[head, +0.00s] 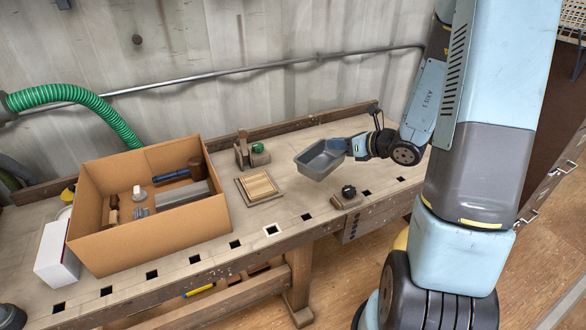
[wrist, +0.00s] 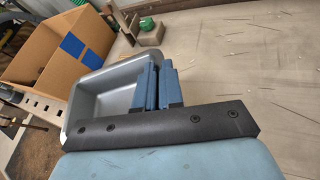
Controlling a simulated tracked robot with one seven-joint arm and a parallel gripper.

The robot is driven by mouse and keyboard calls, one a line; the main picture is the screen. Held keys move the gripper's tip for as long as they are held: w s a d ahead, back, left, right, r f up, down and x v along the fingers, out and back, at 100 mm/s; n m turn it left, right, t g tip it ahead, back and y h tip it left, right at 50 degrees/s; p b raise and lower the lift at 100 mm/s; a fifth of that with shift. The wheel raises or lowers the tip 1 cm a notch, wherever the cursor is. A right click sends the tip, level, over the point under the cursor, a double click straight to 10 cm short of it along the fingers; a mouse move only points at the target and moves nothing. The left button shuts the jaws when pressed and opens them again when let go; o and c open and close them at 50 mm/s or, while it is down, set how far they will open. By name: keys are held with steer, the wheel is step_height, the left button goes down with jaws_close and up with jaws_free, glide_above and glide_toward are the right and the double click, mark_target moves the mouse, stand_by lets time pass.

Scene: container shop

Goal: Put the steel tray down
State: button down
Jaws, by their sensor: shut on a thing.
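The steel tray (head: 318,161) is a grey rectangular open pan. In the head view it looks held above the workbench (head: 295,211), towards its right part, and a little tilted. My gripper (head: 346,146) is shut on the tray's right side wall. In the wrist view the blue fingers (wrist: 158,84) close on the rim of the tray (wrist: 98,92), whose inside looks empty. The fingers hide part of that rim. The exact gap between the tray and the bench top is hard to tell.
A cardboard box (head: 147,238) with tools stands on the left of the bench. A slatted wooden piece (head: 259,186), a wooden block with a green part (head: 256,153) and a small block with a black knob (head: 348,194) are near the tray. Bench top between them is bare.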

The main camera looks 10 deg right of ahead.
steer(key=w+f, duration=0.3)
steer(key=w, duration=0.1)
steer(key=w+a+f, duration=0.1)
steer(key=w+f, duration=0.1)
steer(key=w, duration=0.2)
steer(key=w+f, duration=0.3)
steer(key=w, duration=0.1)
steer(key=shift+w+a+f, duration=0.1)
steer(key=shift+a+f, duration=0.25)
steer(key=shift+w+f, duration=0.35)
steer(key=shift+f, duration=1.65)
steer(key=c, duration=1.3)
jaws_free()
steer(key=shift+o, duration=0.2)
